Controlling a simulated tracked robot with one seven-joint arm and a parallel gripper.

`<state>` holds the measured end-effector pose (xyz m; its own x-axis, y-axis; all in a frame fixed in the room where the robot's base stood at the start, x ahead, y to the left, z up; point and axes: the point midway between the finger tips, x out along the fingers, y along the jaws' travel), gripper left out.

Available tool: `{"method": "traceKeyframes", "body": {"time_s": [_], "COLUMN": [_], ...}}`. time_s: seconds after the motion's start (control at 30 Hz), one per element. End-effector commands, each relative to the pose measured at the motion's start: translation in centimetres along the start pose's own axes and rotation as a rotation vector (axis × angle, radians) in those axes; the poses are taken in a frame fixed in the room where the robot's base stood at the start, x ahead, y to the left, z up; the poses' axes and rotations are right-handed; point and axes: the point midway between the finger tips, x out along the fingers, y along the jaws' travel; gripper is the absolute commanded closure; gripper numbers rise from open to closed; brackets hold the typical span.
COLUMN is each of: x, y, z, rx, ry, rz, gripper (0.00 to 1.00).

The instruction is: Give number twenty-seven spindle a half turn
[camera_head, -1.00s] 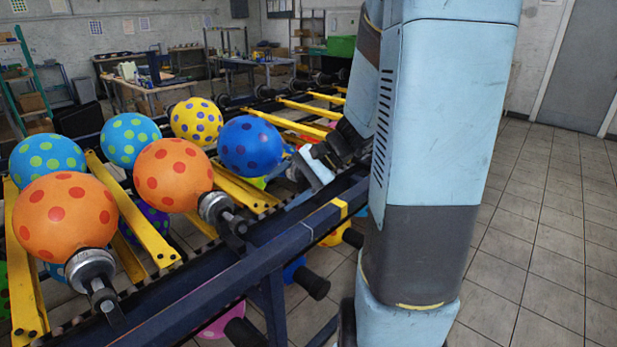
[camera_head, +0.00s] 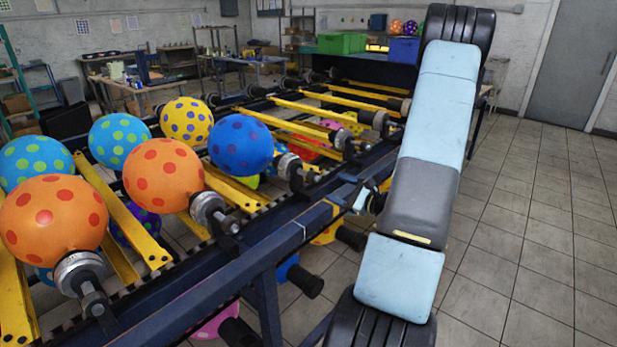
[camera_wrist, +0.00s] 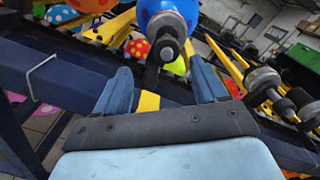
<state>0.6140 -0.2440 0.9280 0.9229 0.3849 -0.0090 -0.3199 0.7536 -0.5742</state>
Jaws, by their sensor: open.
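A row of spindles runs along the blue frame of the conveyor; no number is readable on any. In the head view, one spindle (camera_head: 80,272) holds a near orange balloon (camera_head: 53,220), another (camera_head: 210,210) a second orange balloon (camera_head: 163,175), and another (camera_head: 290,167) a blue balloon (camera_head: 240,145). In the wrist view, my gripper (camera_wrist: 163,78) is open and empty, its two blue fingers spread. A dark spindle end (camera_wrist: 167,32) with the blue balloon (camera_wrist: 172,10) behind it shows just beyond, between the fingers. In the head view the gripper is mostly hidden behind my arm.
A blue rail (camera_head: 190,305) runs along the near side of the conveyor. Bare spindles (camera_head: 380,121) continue at the far right, by yellow bars (camera_head: 320,108). A green bin (camera_head: 341,43) and a blue bin (camera_head: 404,49) stand at the back. Tiled floor (camera_head: 530,240) at right is free.

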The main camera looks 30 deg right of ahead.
Motion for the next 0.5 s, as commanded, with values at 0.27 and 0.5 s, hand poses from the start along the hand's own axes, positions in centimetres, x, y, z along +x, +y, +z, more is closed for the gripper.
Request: {"method": "traceKeyframes", "body": {"time_s": [0.27,0.5], "x": [0.3,4.0], "y": [-0.5,-0.6], "z": [-1.4,-1.4], "rx": [0.016,0.015], "ry": [0.019,0.018], "rz": [-0.045,-0.043], "gripper": [0.29,0.29]}}
